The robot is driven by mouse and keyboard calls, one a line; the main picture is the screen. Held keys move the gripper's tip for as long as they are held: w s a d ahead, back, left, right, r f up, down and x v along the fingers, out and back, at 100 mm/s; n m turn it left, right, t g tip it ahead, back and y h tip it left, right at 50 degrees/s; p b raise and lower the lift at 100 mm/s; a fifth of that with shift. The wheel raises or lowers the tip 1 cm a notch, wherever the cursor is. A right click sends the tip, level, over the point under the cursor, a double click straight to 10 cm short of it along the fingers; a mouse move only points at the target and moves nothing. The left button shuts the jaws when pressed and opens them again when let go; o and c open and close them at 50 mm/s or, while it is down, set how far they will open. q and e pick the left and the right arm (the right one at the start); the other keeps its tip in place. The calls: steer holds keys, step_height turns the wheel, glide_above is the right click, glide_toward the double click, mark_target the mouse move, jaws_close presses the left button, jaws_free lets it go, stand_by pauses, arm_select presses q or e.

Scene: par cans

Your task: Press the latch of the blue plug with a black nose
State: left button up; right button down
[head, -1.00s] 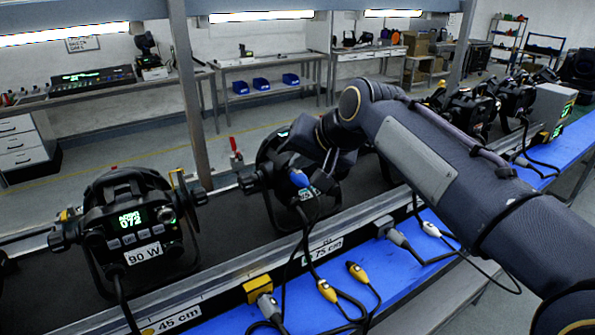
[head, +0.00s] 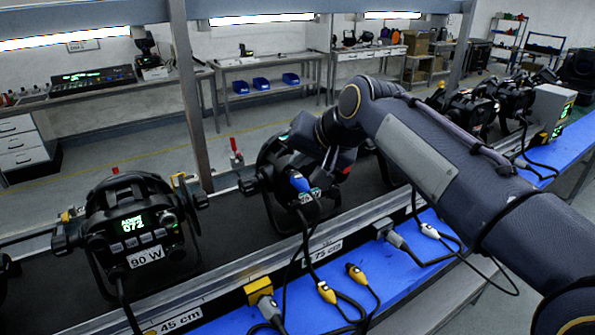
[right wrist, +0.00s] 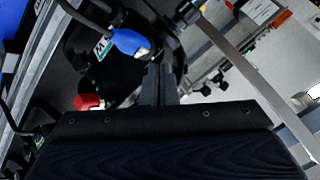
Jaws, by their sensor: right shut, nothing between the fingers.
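The blue plug (head: 299,183) sits at the rear of the middle par can (head: 272,178), with a cable hanging below it. In the right wrist view the blue plug (right wrist: 129,42) shows larger, with a pale marking at its end; its latch is too small to make out. My right gripper (right wrist: 158,72) is shut and empty, its fingertips just beside the plug's end. Whether they touch it I cannot tell. In the head view my right arm's wrist partly covers the can, and the fingertips are hard to see. My left gripper is not in view.
Another par can (head: 133,236) with a lit display and a 90 W label stands at left. Yellow plugs (head: 326,292) and grey plugs (head: 397,240) with cables lie on the blue shelf (head: 440,268). A red-handled part (head: 234,150) stands behind the rail.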

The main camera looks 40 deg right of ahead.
mark_target(300, 179)
step_height(300, 179, up, 5)
steer(key=p, duration=0.4)
stand_by(0.7)
steer(key=s+a+f+n+g+y, duration=0.1)
steer(key=s+a+f+n+y, duration=0.1)
steer(key=s+a+f, duration=0.5)
steer(key=s+a+f+n+g+y, duration=0.2)
steer(key=s+a+f+n, duration=0.3)
steer(key=s+f, duration=0.5)
step_height(300, 179, down, 5)
steer(key=a, duration=0.2)
steer(key=shift+s+a+r+n+g, duration=0.2)
steer(key=shift+s+a+n+g, duration=0.05)
steer(key=shift+a+n+g, duration=0.1)
